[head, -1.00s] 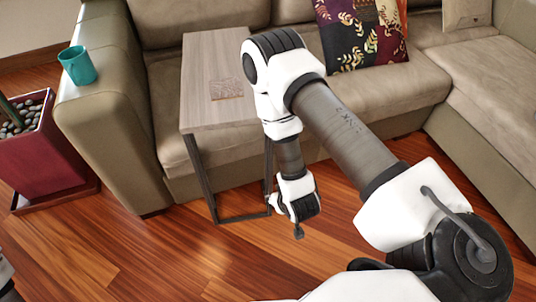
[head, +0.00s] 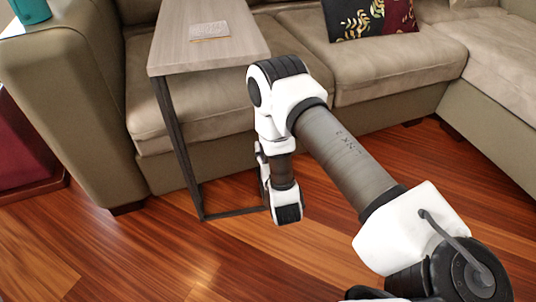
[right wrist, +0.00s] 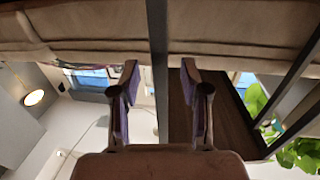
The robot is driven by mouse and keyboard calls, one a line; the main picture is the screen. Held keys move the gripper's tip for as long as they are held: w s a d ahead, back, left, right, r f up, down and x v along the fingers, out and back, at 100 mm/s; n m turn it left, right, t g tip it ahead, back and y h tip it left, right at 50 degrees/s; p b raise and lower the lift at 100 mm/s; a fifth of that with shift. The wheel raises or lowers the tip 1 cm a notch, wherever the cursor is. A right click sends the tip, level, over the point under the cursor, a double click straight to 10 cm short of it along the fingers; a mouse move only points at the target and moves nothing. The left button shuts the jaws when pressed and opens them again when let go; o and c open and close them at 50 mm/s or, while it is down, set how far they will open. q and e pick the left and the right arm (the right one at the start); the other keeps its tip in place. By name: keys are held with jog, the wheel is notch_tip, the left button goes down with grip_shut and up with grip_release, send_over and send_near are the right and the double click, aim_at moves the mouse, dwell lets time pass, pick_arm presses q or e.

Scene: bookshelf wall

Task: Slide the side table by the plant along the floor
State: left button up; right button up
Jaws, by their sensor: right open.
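The side table (head: 205,52) has a pale wood top and a thin dark metal frame. It stands on the floor in front of the sofa, its top reaching over the seat. My right arm comes down at the table's right side in the head view, with its wrist low near the floor frame; the fingers are hidden there. In the right wrist view my right gripper (right wrist: 160,78) is open. A dark upright table leg (right wrist: 158,50) shows between its two fingers, with a gap on each side. The red planter (head: 22,150) is at the left edge. My left gripper is out of view.
The beige sofa (head: 75,95) stands behind and left of the table, with a patterned cushion (head: 365,18). A teal mug (head: 30,10) is on its armrest. A thin flat item (head: 210,30) lies on the tabletop. The wood floor (head: 350,240) in front is clear.

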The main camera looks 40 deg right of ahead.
jog(key=b+x, duration=0.3)
jog(key=x, duration=0.4)
jog(key=shift+w+d+b, duration=0.2)
jog(key=shift+w+b, duration=0.1)
jog(key=shift+w, duration=0.05)
grip_shut()
